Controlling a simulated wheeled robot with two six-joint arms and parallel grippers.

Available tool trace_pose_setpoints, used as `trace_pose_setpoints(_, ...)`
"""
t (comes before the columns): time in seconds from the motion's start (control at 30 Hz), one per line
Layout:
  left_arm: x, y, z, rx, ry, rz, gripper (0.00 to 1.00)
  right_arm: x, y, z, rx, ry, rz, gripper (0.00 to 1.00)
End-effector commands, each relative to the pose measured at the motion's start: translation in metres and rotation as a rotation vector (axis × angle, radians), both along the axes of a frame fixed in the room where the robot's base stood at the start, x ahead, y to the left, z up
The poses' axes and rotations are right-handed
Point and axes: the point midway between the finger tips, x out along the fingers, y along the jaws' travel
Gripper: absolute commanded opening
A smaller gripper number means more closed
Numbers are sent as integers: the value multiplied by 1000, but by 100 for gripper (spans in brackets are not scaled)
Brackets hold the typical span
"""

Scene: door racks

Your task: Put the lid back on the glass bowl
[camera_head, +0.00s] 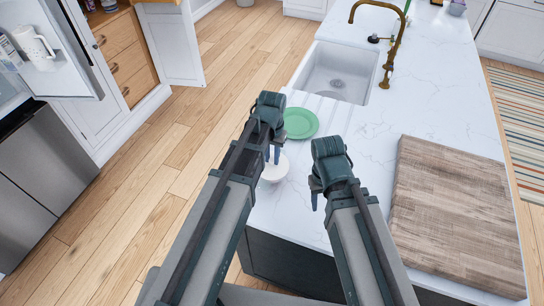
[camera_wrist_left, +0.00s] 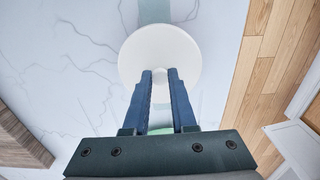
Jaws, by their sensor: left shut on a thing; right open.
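A white round lid (camera_head: 274,171) shows just below my left gripper (camera_head: 272,155) in the head view, near the counter's left edge. I cannot make out the glass bowl clearly in either view. My right gripper (camera_head: 316,202) is open and empty above the white counter, to the right of the lid.
A green plate (camera_head: 300,123) lies on the white counter (camera_head: 350,135) just beyond the lid. A sink (camera_head: 338,72) with a brass faucet (camera_head: 393,50) is farther back. A wooden board (camera_head: 450,215) covers the right front. The counter's middle is clear; wooden floor (camera_head: 150,180) lies left.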

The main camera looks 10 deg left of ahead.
Motion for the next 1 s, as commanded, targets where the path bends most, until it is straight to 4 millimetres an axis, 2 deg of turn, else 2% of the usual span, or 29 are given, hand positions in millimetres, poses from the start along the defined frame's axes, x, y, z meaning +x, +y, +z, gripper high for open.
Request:
trace_pose_setpoints(0.33, 0, 0, 0, 0, 0, 0, 0, 0, 0, 0, 0, 0, 0, 50)
trace_pose_setpoints(0.37, 0, 0, 0, 0, 0, 0, 28, 0, 0, 0, 0, 0, 0, 50)
trace_pose_setpoints(0.53, 0, 0, 0, 0, 0, 0, 59, 0, 0, 0, 0, 0, 0, 50)
trace_pose_setpoints(0.77, 0, 0, 0, 0, 0, 0, 61, 0, 0, 0, 0, 0, 0, 50)
trace_pose_setpoints(0.9, 0, 0, 0, 0, 0, 0, 86, 0, 0, 0, 0, 0, 0, 50)
trace_pose_setpoints(1.0, 0, 0, 0, 0, 0, 0, 89, 0, 0, 0, 0, 0, 0, 50)
